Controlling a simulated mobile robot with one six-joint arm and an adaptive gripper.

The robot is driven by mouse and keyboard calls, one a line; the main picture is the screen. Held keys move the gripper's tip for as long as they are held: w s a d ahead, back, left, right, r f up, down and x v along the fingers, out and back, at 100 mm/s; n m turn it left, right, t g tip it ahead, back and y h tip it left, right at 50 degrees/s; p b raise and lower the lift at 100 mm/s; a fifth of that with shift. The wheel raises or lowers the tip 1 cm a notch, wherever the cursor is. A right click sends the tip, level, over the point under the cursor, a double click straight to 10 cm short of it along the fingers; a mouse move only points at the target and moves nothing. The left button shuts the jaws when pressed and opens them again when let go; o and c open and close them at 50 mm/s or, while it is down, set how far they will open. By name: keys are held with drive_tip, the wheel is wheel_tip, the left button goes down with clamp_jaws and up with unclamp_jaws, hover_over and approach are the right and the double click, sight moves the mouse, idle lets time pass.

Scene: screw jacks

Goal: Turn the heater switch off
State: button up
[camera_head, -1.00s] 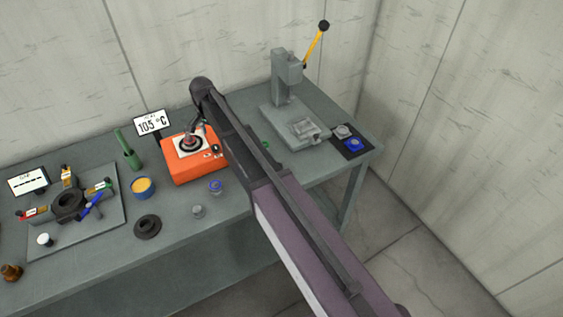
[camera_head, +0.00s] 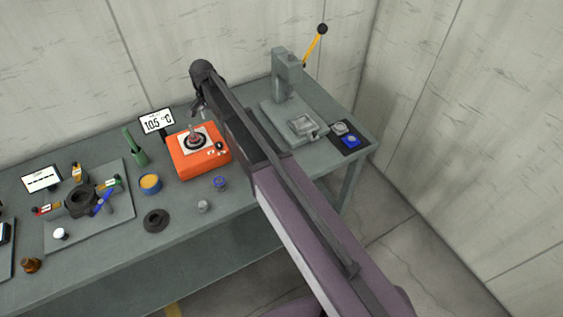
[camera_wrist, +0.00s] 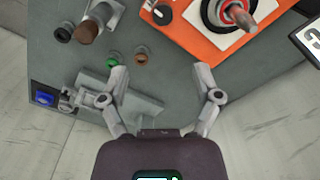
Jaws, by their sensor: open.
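The orange heater (camera_head: 190,165) sits on the bench with a plate and a reddish-tipped part on top. Its small front-right controls, including a dark knob (camera_head: 219,146), show beside the plate. In the wrist view the heater (camera_wrist: 205,45) is at the top right, with its black knob (camera_wrist: 163,15) near the top centre. I cannot tell the switch's position. My gripper (camera_wrist: 160,74) is open and empty, fingers apart over the bench, with the heater's controls beyond the fingertips. In the head view my gripper (camera_head: 198,106) is above the heater's back edge.
A temperature display (camera_head: 157,121) stands behind the heater. A grey press (camera_head: 287,80) with a yellow lever is to the right. A green holder (camera_head: 137,152), an orange-topped tin (camera_head: 150,183) and small parts stand to the left and in front.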

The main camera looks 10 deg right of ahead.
drive_tip(key=s+d+f+n+b, duration=0.2)
drive_tip(key=s+d+f+b, duration=0.1)
drive_tip(key=s+d, duration=0.7)
drive_tip(key=s+d+f+n+b, duration=0.3)
drive_tip(key=s+d+f+b, duration=0.1)
drive_tip(key=s+d, duration=0.6)
drive_tip(key=shift+s+f+n, duration=0.3)
drive_tip(key=shift+s+f, duration=0.05)
drive_tip(key=shift+s, duration=0.15)
drive_tip(key=shift+d, duration=0.1)
drive_tip(key=shift+s, duration=0.1)
drive_tip(key=shift+n, duration=0.6)
drive_tip(key=s+d, duration=0.1)
drive_tip(key=s+f+b, duration=0.1)
drive_tip(key=s, duration=0.1)
drive_tip(key=s+d, duration=0.1)
drive_tip(key=shift+s+d+f+b, duration=0.25)
drive_tip(key=shift+d+b, duration=0.05)
drive_tip(key=shift+b, duration=0.1)
idle(0.3)
